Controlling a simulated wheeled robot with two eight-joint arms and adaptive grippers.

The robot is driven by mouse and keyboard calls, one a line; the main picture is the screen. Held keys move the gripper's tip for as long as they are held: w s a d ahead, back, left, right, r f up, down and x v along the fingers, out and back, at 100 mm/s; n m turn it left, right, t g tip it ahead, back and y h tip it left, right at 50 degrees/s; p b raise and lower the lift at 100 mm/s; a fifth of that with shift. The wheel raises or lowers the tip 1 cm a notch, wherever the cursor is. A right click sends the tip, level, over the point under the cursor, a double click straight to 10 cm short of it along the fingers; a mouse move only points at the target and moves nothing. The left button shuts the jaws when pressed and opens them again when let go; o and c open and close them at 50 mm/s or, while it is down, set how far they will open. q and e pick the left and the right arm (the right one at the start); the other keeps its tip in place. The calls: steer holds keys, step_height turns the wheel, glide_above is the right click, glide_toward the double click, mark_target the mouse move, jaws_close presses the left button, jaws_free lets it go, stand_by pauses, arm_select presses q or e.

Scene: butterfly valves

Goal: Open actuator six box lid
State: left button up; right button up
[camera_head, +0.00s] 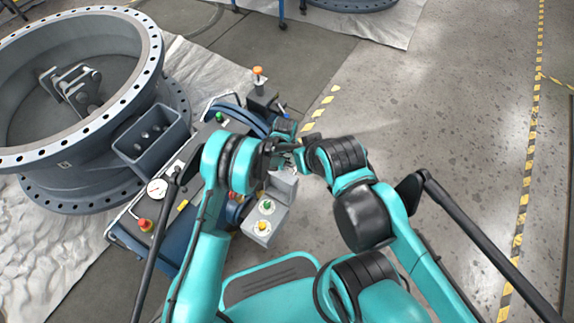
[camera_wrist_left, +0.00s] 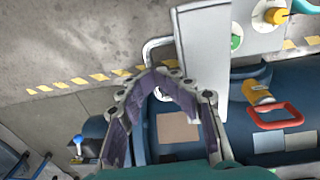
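A grey control box (camera_head: 265,222) with green and yellow buttons stands below my arms' ends in the head view. A pale grey upright panel (camera_wrist_left: 208,55), apparently the box lid, shows in the left wrist view with a bent metal handle (camera_wrist_left: 147,52) on its left side. My left gripper (camera_head: 283,150) is at the box's upper end, small and partly hidden. In the left wrist view its fingers (camera_wrist_left: 165,77) arch together, their tips meeting over the handle and covering part of it. My right arm ends close beside it; its fingers cannot be made out.
A large flanged valve (camera_head: 75,95) stands at the left. A blue actuator body (camera_wrist_left: 265,100) with a red handle (camera_wrist_left: 275,117) lies beside the box. A red button (camera_head: 145,224) and a gauge (camera_head: 157,188) are at the lower left. Floor (camera_head: 455,120) at the right is clear.

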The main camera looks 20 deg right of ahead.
arm_select(q)
steer(key=w+d+r, duration=0.1)
steer(key=w+d, duration=0.4)
steer(key=d, duration=0.1)
steer(key=shift+w+d, duration=0.15)
steer(key=shift+d, duration=0.25)
stand_by(0.3)
steer(key=shift+r, duration=0.1)
step_height(320, 180, up, 8)
steer(key=shift+a, duration=0.2)
stand_by(0.5)
stand_by(0.4)
steer(key=w+a+r+m+t, duration=0.1)
steer(key=w+a+r+m, duration=0.1)
steer(key=a+r, duration=1.15)
steer(key=s+a+r+m+t+h, duration=0.1)
steer(key=s+a+r, duration=0.1)
steer(key=a+r, duration=0.4)
steer(key=s+a+r+m+t, duration=0.1)
steer(key=s+a+r, duration=0.2)
steer(key=a+r, duration=0.3)
steer(key=s+a+m+t+y, duration=0.1)
steer(key=s+a+m+t, duration=0.2)
steer(key=s+a, duration=1.6)
steer(key=shift+s+a+r+m+t, duration=0.25)
steer(key=shift+s+m+t, duration=0.05)
steer(key=shift+s+t, duration=0.15)
